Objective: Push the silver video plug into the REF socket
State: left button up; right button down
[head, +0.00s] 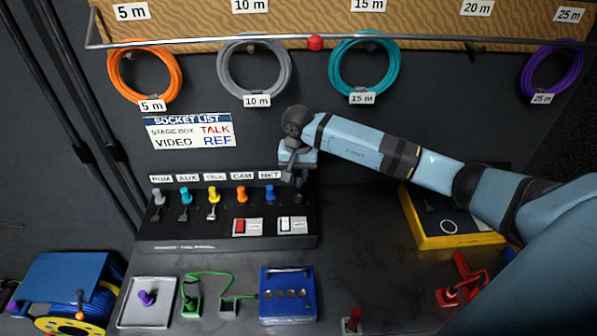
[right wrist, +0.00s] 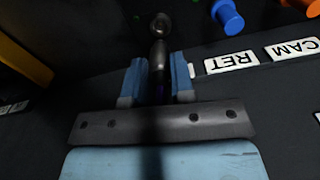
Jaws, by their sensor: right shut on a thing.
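My right gripper (head: 297,170) is at the right end of the sloped socket panel (head: 170,229), just right of the row of labels. In the right wrist view, the fingers of my right gripper (right wrist: 158,82) are shut on a dark grey, metallic plug (right wrist: 158,52), which looks like the silver video plug. It sticks out past the fingertips toward the panel; whether its tip touches the panel cannot be told. No REF label on the panel can be read; the wall sign (head: 190,131) lists VIDEO beside REF. My left gripper is not in view.
A grey plug (head: 158,197), a blue plug (head: 270,193) and several others stand in the panel's row. Red and white switches sit below. A blue box (head: 287,294), a tray with a purple plug (head: 147,297), and a yellow case (head: 444,235) lie around. Cable coils hang above.

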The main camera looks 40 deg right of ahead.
aim_at(298, 184)
jog(key=shift+f+b, duration=0.85)
jog(key=shift+f, duration=0.5)
jog(key=shift+b, duration=0.8)
dwell(0.8)
jog(key=shift+f+b, duration=1)
jog(key=shift+f, duration=0.2)
jog(key=c, duration=0.9)
grip_release()
jog(key=shift+r, duration=0.75)
notch_tip(298, 184, up, 12)
jog(key=shift+f+b, duration=0.2)
jog(key=shift+b, duration=0.1)
jog(key=shift+r, duration=0.4)
